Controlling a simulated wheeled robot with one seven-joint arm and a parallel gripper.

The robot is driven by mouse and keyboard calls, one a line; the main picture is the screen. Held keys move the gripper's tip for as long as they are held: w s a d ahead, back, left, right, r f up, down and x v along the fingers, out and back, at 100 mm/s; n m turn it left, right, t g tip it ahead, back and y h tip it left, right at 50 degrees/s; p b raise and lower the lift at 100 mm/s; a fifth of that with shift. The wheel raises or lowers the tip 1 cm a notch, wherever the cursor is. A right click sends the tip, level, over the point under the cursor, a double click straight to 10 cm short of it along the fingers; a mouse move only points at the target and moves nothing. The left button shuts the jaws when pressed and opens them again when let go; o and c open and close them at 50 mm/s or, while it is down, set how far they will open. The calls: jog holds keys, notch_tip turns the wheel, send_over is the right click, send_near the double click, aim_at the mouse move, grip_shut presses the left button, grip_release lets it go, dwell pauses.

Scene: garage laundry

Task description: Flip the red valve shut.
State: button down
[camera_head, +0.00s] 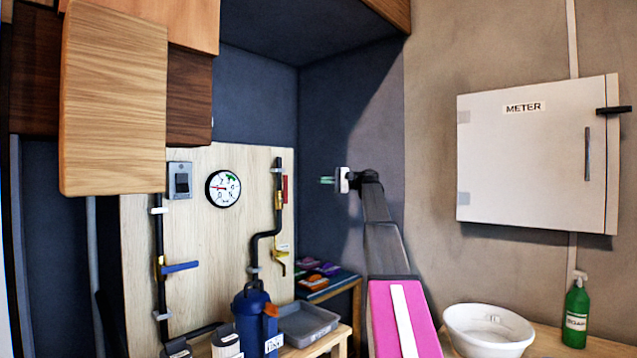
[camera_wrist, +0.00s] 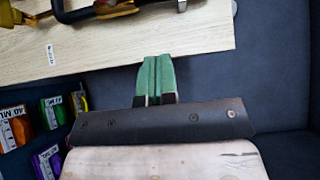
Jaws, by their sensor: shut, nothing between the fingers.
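The red valve's handle (camera_head: 285,189) is a small upright red strip beside the black pipe at the right of the wooden board in the head view. It runs along the pipe, just above a brass fitting (camera_head: 278,201). My gripper (camera_head: 326,180) is right of the handle, apart from it, with its green fingers pointing left. In the wrist view the green fingers (camera_wrist: 154,66) are shut together and empty, in front of the board's edge. A brass fitting (camera_wrist: 116,9) on the black pipe shows at the top there; the red handle cannot be made out clearly.
The wooden board (camera_head: 225,250) also bears a gauge (camera_head: 222,189), a switch (camera_head: 180,181), a blue lever (camera_head: 181,267) and a yellow lever (camera_head: 279,255). Below stand a blue jug (camera_head: 254,318) and a grey tray (camera_head: 308,325). Coloured packs (camera_wrist: 50,112) lie on a low shelf.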

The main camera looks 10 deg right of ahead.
aim_at(284, 189)
jog(key=shift+s+a, duration=0.2)
jog(key=shift+a, duration=2.55)
jog(key=shift+s+a, duration=0.2)
jog(key=shift+a, duration=2.55)
